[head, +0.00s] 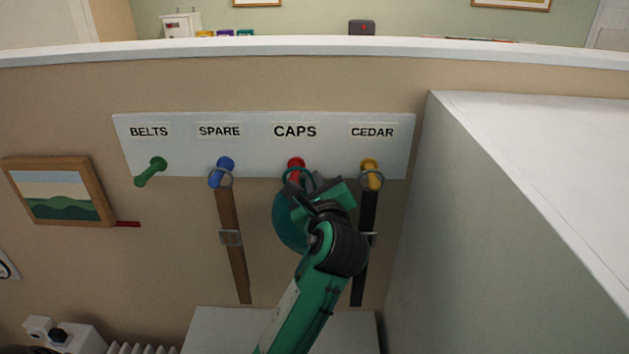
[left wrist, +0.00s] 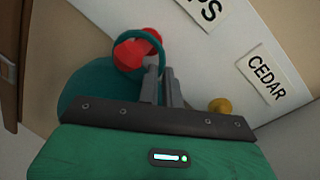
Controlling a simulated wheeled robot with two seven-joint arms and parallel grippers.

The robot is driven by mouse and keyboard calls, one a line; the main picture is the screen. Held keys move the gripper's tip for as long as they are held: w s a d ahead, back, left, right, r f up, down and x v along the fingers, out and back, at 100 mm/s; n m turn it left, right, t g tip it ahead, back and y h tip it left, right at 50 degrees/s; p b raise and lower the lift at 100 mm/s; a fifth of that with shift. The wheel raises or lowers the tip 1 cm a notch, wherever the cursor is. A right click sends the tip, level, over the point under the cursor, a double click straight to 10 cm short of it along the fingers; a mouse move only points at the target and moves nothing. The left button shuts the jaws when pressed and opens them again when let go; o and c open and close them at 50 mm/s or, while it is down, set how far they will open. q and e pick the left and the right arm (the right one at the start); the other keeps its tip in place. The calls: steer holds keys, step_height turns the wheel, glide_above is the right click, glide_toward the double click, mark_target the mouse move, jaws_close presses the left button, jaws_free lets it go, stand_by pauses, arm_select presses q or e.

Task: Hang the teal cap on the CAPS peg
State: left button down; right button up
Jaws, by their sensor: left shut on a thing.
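The teal cap (head: 288,218) hangs from my left gripper (head: 306,181), in front of the wall below the CAPS label (head: 295,131). In the left wrist view the cap (left wrist: 85,88) is at the left and its teal loop (left wrist: 117,62) rises above the fingers. The left gripper (left wrist: 160,72) is shut on the loop. The red CAPS peg (head: 296,163) is right at the loop. In the left wrist view the red peg (left wrist: 128,53) shows through and beside the loop, which appears to be around it. My gripper hides part of the cap in the head view.
A green BELTS peg (head: 151,171) is empty. A brown belt (head: 232,262) hangs on the blue SPARE peg (head: 222,170). A black belt (head: 360,275) hangs on the yellow CEDAR peg (head: 371,172), close to my gripper's right. A white cabinet (head: 500,220) stands at the right.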

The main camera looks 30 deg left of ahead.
stand_by(0.4)
arm_select(q)
steer(key=c, duration=1.5)
jaws_free()
steer(key=shift+c, duration=0.2)
steer(key=shift+o, duration=0.2)
steer(key=shift+s, duration=0.1)
